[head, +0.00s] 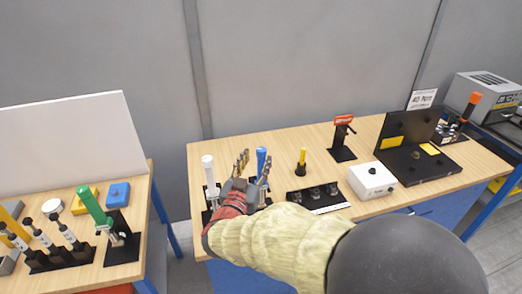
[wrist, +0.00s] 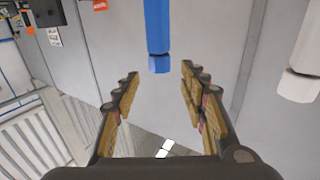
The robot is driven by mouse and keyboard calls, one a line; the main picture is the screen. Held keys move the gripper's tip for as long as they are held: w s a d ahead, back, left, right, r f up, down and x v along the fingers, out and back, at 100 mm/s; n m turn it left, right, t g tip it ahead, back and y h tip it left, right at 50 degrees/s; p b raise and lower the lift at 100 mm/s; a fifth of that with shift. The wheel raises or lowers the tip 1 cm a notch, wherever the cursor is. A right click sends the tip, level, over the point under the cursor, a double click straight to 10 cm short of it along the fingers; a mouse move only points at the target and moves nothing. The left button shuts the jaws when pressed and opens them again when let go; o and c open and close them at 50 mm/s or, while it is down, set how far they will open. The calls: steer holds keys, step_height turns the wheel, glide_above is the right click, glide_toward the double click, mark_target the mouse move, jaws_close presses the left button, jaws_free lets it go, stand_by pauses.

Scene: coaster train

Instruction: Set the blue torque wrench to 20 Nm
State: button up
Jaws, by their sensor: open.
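The blue torque wrench (head: 262,160) stands upright in a black stand on the right-hand table in the head view, its lower part partly hidden by my gripper. No scale or setting on the wrench can be read.
A white-handled wrench (head: 208,168) stands close left of the blue one. A yellow-handled tool (head: 302,158), a black socket tray (head: 318,196) and a white box (head: 371,180) are to the right. A sign (head: 422,99) reads 40 Nm. A green-handled wrench (head: 95,207) stands on the left table.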

mark_target(260, 153)
steer(key=b+x, duration=0.1)
steer(key=x, duration=0.5)
steer(key=shift+c, duration=1.2)
jaws_close()
